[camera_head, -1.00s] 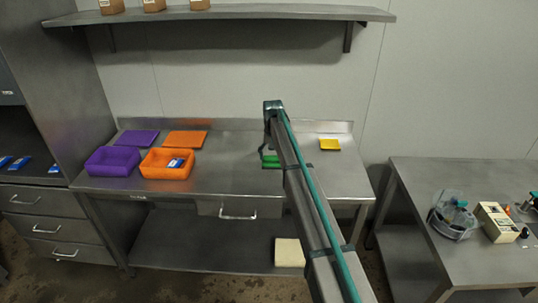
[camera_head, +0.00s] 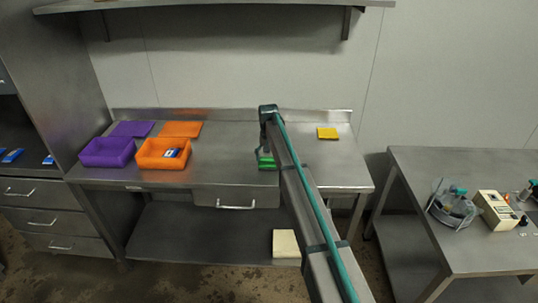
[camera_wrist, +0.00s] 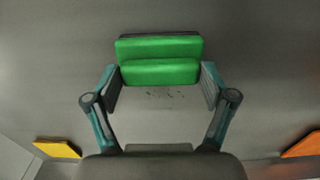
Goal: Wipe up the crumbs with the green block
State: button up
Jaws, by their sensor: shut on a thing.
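The green block (camera_wrist: 160,60) sits between the fingertips of my gripper (camera_wrist: 160,85) in the wrist view. My gripper is shut on it from both sides. Dark crumbs (camera_wrist: 162,93) lie as small specks on the metal table just beside the block, below it in the picture. In the head view the block (camera_head: 266,161) shows partly behind my arm, over the right half of the table (camera_head: 225,160). The crumbs cannot be made out there. I cannot tell whether the block touches the table.
A yellow piece (camera_head: 327,133) lies at the table's back right. Purple (camera_head: 107,153) and orange (camera_head: 150,162) trays stand at the left, with flat purple (camera_head: 132,129) and orange (camera_head: 181,129) pieces behind them. Bare tabletop lies around the block.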

jog(key=shift+w+f, duration=0.2)
jog(key=shift+w, duration=0.25)
jog(key=shift+w+a+f, duration=0.1)
jog(key=shift+w+f, duration=0.05)
jog(key=shift+w, duration=1)
jog(key=shift+w+a, duration=0.15)
jog(key=shift+w, duration=3.6)
jog(key=shift+s+d+p, duration=0.15)
jog(key=shift+s, duration=2.55)
jog(key=shift+s+d+p, duration=0.1)
jog(key=shift+s+p, duration=0.05)
jog(key=shift+s, duration=2.55)
jog(key=shift+a, duration=0.15)
jog(key=shift+w+a, duration=0.35)
jog(key=shift+w, duration=0.45)
jog(key=shift+w+d, duration=0.15)
jog(key=shift+w, duration=0.6)
jog(key=shift+w+a, duration=0.15)
jog(key=shift+w, duration=1.95)
jog(key=shift+w+a, duration=0.1)
jog(key=shift+w, duration=1.95)
jog(key=shift+s+d, duration=0.1)
jog(key=shift+s, duration=0.1)
jog(key=shift+s+d, duration=0.2)
jog(key=shift+s, duration=5.4)
notch_tip(320, 180, up, 2)
jog(key=shift+w, duration=0.15)
jog(key=shift+r+p, duration=1.15)
jog(key=shift+r, duration=1.9)
